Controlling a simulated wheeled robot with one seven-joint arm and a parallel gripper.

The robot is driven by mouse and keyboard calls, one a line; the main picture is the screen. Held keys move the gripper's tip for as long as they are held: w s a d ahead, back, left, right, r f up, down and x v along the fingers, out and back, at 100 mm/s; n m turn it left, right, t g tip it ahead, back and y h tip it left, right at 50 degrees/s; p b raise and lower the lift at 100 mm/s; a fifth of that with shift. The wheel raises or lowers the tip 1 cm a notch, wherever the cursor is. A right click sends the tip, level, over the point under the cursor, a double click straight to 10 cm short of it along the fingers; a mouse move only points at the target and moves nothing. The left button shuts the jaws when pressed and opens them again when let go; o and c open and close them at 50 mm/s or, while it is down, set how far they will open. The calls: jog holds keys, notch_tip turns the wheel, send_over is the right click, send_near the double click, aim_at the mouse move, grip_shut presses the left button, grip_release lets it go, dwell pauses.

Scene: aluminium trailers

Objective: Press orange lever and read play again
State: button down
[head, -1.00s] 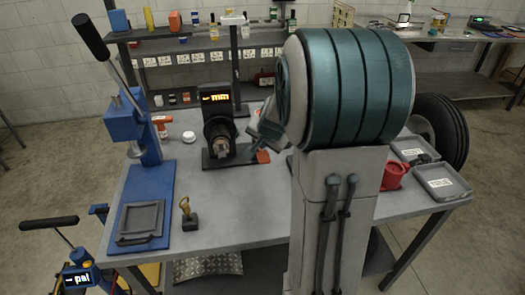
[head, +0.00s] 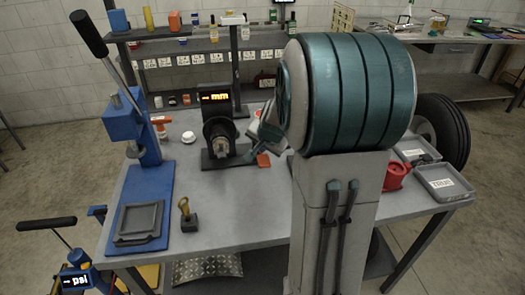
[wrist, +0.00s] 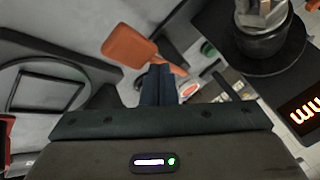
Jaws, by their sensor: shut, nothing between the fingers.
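The orange lever (head: 263,160) sits at the right foot of a dark gauge stand on the workbench. In the wrist view the lever (wrist: 130,45) has a broad flat paddle and a thin arm running down to the right. My gripper (wrist: 160,72) is shut and empty, its fingertips overlapping the lever's arm in the picture; I cannot tell whether they touch it. In the head view my arm hides part of the gripper. The gauge display (head: 215,97) shows dashes and "mm" in orange; in the wrist view the display (wrist: 303,112) is cut off and upside down.
A blue press (head: 135,130) stands at left, with a brass-handled stamp (head: 188,215) to its right. A red cup (head: 396,177) and grey trays (head: 443,183) lie at right. A shelf stands behind. The bench front is mostly clear.

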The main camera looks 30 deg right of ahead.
jog(key=shift+s+a+f+b, duration=0.1)
jog(key=shift+s+f+b, duration=0.15)
jog(key=shift+f+b, duration=0.75)
dwell(1.0)
jog(key=shift+w+r+p, duration=0.2)
jog(key=shift+r+p, duration=0.75)
jog(key=shift+r, duration=0.15)
jog(key=shift+w+r+p, duration=0.2)
jog(key=shift+r+p, duration=0.7)
jog(key=shift+r, duration=0.2)
jog(key=r+p, duration=0.2)
jog(key=r, duration=0.1)
jog(key=w+r+p, duration=0.1)
jog(key=r+p, duration=0.1)
jog(key=shift+d, duration=0.3)
